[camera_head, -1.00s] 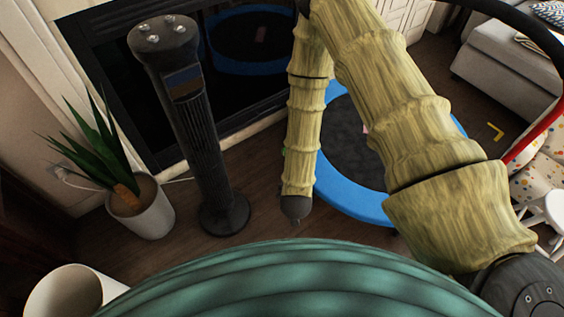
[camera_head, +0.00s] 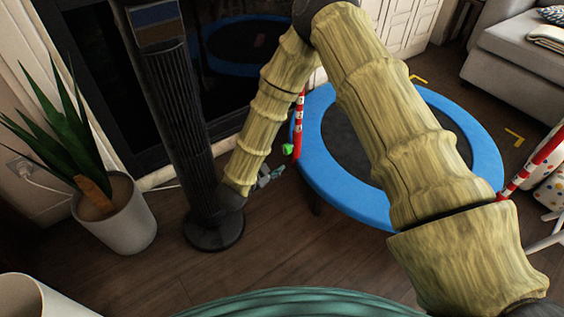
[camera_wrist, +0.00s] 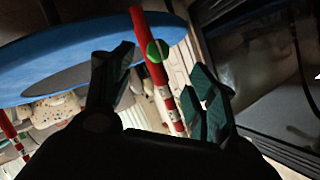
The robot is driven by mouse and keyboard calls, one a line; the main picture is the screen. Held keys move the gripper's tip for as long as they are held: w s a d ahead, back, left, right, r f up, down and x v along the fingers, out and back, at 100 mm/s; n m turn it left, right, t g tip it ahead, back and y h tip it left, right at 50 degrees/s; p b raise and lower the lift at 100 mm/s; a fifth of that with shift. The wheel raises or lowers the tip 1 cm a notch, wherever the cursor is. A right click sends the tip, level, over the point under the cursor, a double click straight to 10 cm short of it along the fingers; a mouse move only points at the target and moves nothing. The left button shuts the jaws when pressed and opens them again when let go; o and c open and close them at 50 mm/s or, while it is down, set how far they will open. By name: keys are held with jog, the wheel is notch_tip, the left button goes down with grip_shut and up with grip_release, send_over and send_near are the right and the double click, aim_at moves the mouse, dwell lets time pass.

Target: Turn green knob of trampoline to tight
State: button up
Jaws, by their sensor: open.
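The trampoline has a blue padded rim (camera_head: 345,192) and a dark mat, and stands right of centre in the head view. Its green knob (camera_head: 288,149) sits low on a red-and-white post at the rim's left side. My gripper (camera_head: 272,176) is small and partly hidden at the end of my arm, just below and left of the knob. In the wrist view the green knob (camera_wrist: 157,50) appears on the red post (camera_wrist: 140,25), between the fingertips of my open gripper (camera_wrist: 168,72). The fingers appear apart from the knob, which looks farther away.
A black tower fan (camera_head: 170,100) stands close left of my gripper. A potted plant (camera_head: 120,220) is farther left, and a dark glass screen (camera_head: 225,80) lies behind. A grey sofa (camera_head: 520,60) is at upper right. Wooden floor in front is clear.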

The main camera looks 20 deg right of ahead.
aim_at(284, 150)
jog(key=m+h+b, duration=0.1)
jog(key=w+f+m+b, duration=0.1)
jog(key=b, duration=0.1)
jog(key=m+g+h+b, duration=0.1)
jog(key=b, duration=0.1)
jog(key=shift+w+a+f+m+h, duration=0.25)
jog(key=shift+w+a+m+h, duration=0.05)
jog(key=shift+w+a, duration=0.1)
jog(key=b+x, duration=0.5)
jog(key=x, duration=0.4)
jog(key=shift+w+d+f, duration=0.1)
jog(key=shift+d, duration=0.15)
jog(key=shift+w+d+b, duration=0.3)
jog(key=shift+d+b, duration=0.15)
jog(key=shift+c, duration=0.5)
jog(key=c, duration=0.9)
